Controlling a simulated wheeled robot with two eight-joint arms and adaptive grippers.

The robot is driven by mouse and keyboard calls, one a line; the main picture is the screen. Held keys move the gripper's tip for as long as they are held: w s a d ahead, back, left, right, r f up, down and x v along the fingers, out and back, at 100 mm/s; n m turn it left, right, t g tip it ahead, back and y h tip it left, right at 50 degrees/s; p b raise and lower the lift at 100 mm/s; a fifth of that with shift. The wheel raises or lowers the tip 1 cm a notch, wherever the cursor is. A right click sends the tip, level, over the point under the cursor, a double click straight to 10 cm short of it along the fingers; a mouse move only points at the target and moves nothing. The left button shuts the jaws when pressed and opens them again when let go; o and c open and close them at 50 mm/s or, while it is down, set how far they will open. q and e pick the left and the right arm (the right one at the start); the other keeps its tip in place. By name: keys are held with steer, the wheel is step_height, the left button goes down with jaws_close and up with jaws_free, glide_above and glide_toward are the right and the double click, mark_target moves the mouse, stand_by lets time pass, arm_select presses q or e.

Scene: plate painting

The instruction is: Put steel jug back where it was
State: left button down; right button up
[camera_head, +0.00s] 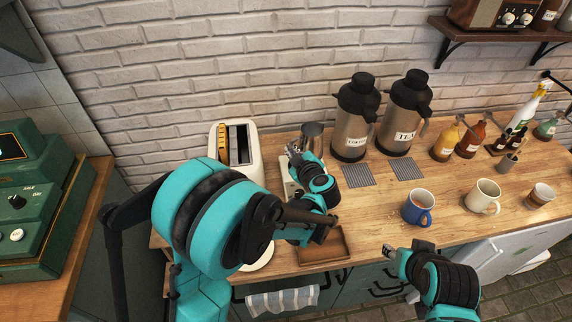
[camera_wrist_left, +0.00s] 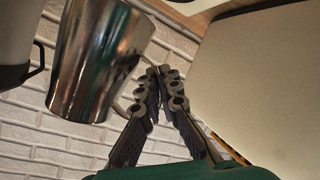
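The steel jug (camera_head: 312,136) is at the back of the counter, between the white toaster and the coffee flask. In the left wrist view the jug (camera_wrist_left: 100,62) fills the upper left, with a thin handle curving toward my fingers. My left gripper (camera_head: 293,152) is beside the jug on its left side. In the left wrist view its fingertips (camera_wrist_left: 164,74) are nearly together at the handle and look shut on it. The jug's base is hidden in the head view, so I cannot tell if it touches anything. My right gripper (camera_head: 392,252) is low near the counter's front edge, apart from the jug.
The white toaster (camera_head: 250,150) stands left of the jug. The coffee flask (camera_head: 351,135) and tea flask (camera_head: 396,130) stand right, behind two grey mats. A brown tray (camera_head: 325,253) lies at the front. A blue mug (camera_head: 418,208) and other cups stand right.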

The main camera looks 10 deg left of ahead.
arm_select(q)
steer(key=shift+s+a+f, duration=0.3)
steer(key=shift+a+f, duration=0.4)
steer(key=shift+a, duration=0.25)
steer(key=shift+f+b, duration=0.85)
steer(key=shift+f, duration=1.05)
steer(key=shift+f, duration=0.1)
steer(key=c, duration=1.7)
jaws_free()
